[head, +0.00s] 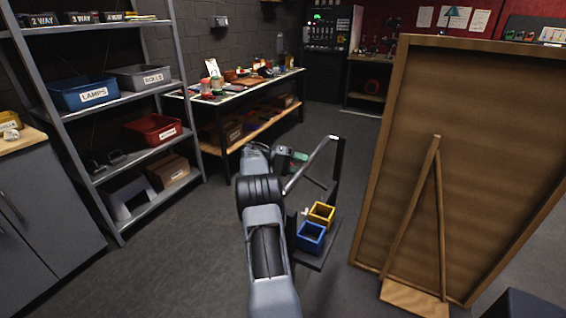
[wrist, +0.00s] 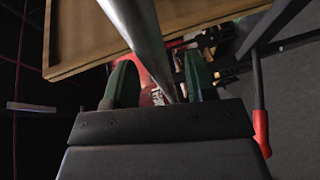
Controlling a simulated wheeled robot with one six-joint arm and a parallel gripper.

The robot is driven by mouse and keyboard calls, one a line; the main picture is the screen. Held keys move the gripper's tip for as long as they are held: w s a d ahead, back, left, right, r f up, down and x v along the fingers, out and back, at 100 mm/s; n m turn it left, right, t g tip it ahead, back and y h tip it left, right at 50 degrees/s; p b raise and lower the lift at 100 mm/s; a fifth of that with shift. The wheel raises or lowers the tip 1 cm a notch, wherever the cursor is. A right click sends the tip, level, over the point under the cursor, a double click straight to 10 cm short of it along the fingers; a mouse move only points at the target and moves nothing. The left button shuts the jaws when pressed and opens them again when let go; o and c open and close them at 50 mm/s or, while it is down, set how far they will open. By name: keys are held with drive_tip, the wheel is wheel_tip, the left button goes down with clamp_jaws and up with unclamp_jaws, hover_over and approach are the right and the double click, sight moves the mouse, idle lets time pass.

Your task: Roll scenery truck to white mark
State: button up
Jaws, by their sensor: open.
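The scenery truck (head: 318,262) is a low dark cart right of my arm in the head view, with a metal push bar (head: 310,165) and a dark upright post. A yellow box (head: 321,214) and a blue box (head: 310,237) stand on it. My gripper (head: 291,156), with green fingers, is at the bar's near left side. In the wrist view the metal bar (wrist: 143,42) runs down between the fingers of my open gripper (wrist: 162,88); I cannot tell whether it lies within their grasp. My arm hides part of the truck. I cannot make out a white mark.
A large wooden scenery flat (head: 480,130) with a brace stands close on the right. A grey shelf unit (head: 112,157) with bins stands at the left, and a workbench (head: 285,85) behind. Dark grey floor (head: 185,255) is clear left of my arm.

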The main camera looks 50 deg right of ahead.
drive_tip(key=p+v, duration=0.2)
drive_tip(key=v, duration=1)
drive_tip(key=shift+w+a, duration=0.25)
